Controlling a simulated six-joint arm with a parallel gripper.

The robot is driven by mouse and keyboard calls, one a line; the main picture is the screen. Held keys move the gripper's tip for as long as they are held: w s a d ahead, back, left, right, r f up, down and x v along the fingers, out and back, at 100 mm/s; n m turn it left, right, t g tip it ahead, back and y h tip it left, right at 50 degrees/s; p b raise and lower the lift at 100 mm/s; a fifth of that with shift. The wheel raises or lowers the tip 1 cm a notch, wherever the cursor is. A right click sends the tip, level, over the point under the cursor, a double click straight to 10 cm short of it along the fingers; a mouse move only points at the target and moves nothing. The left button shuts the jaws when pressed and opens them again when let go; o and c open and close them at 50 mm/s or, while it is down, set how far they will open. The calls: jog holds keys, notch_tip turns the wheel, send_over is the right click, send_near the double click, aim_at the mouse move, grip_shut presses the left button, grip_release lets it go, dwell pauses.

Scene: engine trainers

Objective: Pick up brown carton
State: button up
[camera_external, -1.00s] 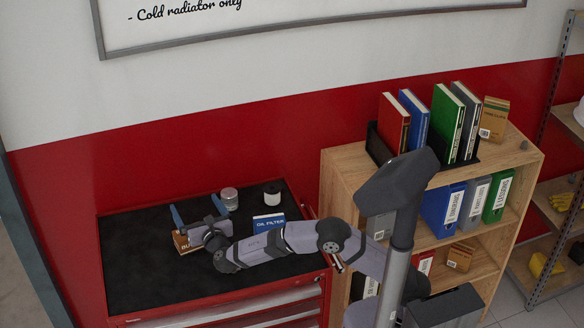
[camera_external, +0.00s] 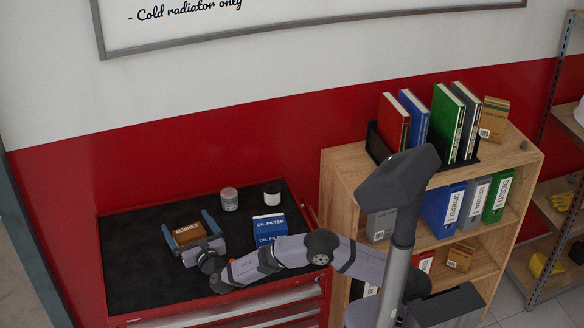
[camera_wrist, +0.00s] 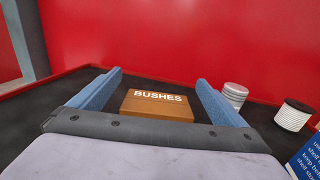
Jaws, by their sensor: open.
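The brown carton (camera_external: 188,234), labelled BUSHES, lies on the black top of the red tool cabinet. In the wrist view the carton (camera_wrist: 156,104) sits between the two blue fingers, with a gap on each side. My gripper (camera_external: 191,228) is open, its fingers on either side of the carton; it also shows in the wrist view (camera_wrist: 160,88). The near lower part of the carton is hidden by the gripper body. I cannot tell whether a finger touches it in the external view.
A grey can (camera_external: 229,199) and a white spool-like cylinder with a dark top (camera_external: 272,193) stand behind. The red wall (camera_external: 150,160) is behind the cabinet. The black top (camera_external: 135,270) is clear at left and front.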

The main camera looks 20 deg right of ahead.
aim_at(186, 227)
notch_tip(186, 227, down, 3)
jog(key=shift+p, duration=0.35)
jog(key=shift+x, duration=1.55)
jog(key=shift+r, duration=0.15)
jog(key=shift+c, duration=0.7)
jog(key=shift+r, duration=0.1)
jog(key=c, duration=1.2)
jog(key=shift+r, duration=0.1)
